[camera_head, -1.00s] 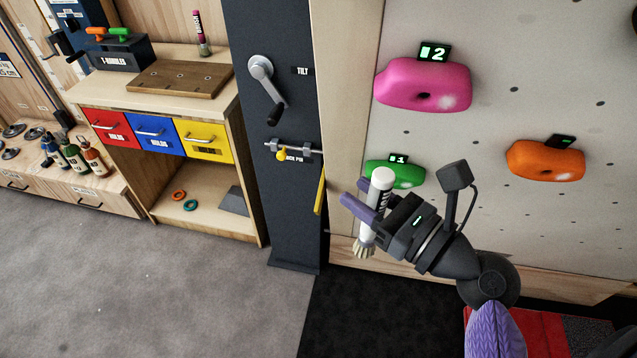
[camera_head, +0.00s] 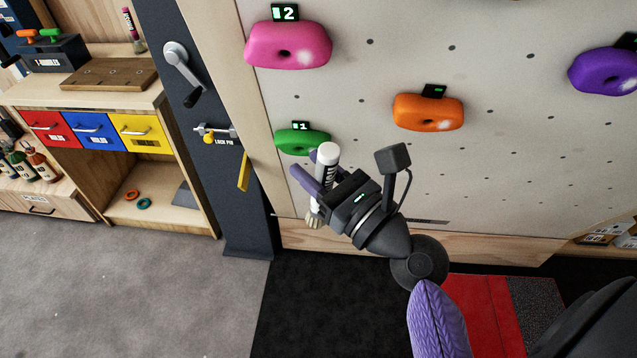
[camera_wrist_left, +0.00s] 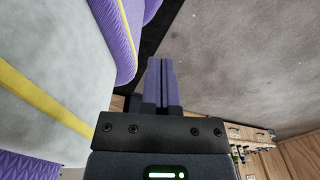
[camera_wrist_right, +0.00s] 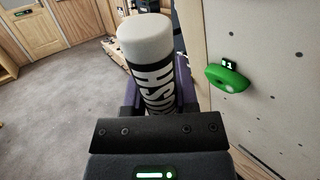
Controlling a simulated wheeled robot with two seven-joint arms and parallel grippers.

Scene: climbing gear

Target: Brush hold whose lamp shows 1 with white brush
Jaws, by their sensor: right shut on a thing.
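The green hold (camera_head: 296,142), with its lamp (camera_head: 300,126) showing 1, is low on the left of the climbing wall; it also shows in the right wrist view (camera_wrist_right: 230,80). My right gripper (camera_head: 312,180) is shut on the white brush (camera_head: 328,154), around its handle. The brush is nearly upright, white cap up and pale bristles down. In the head view it partly overlaps the hold's right side; in the right wrist view a gap shows between them. My left gripper (camera_wrist_left: 160,82) shows only in its wrist view, fingers together with nothing visible between them.
A pink hold (camera_head: 287,46) with lamp 2, an orange hold (camera_head: 428,113) and a purple hold (camera_head: 604,72) are on the wall. A dark post with a crank (camera_head: 182,65) and yellow lever (camera_head: 244,172) stands left of it. Dark mat (camera_head: 330,310) lies below.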

